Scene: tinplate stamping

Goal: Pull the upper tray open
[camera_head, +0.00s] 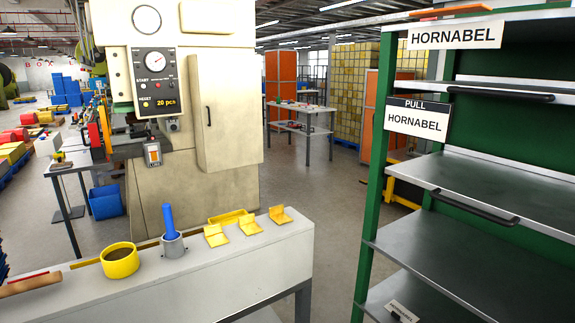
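A green-posted rack (375,150) stands at the right and is cut off by the picture's right edge. Its upper tray (558,90) is a thin grey metal shelf with a long black bar handle (500,94) along its front. A lower grey tray (500,183) sits beneath it, with a black handle (472,207) at its front left. A "HORNABEL" sign (456,35) hangs at the top, and a "PULL HORNABEL" sign (417,118) is on the left post. Neither of my grippers is in view.
A grey bench (240,285) in front holds a yellow cup (120,260), a grey holder with a blue handle (172,240), and yellow bent pieces (248,224). A beige press (195,130) stands behind it. Open floor (335,195) lies between bench and rack.

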